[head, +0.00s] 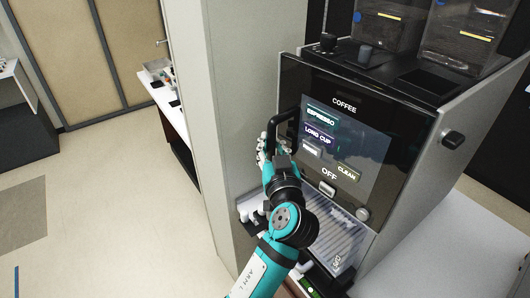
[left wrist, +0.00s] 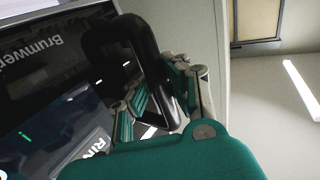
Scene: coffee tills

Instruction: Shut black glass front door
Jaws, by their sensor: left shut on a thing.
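The coffee machine's black glass front door (head: 386,122) carries a lit screen with drink labels and the word OFF. It looks flush or nearly flush with the body; I cannot tell whether a small gap is left. A black loop handle (head: 279,121) stands out from its left edge. My left gripper (head: 268,144) is at this handle, shut on it. In the left wrist view, the black glass door (left wrist: 38,62) fills the left side, and the fingers of my left gripper (left wrist: 162,95) close around the handle (left wrist: 101,38). My right gripper is not in view.
A pale wall panel (head: 228,80) stands close to the left of the machine. Bean hoppers (head: 465,30) stand on top. Open floor (head: 120,200) lies at the left.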

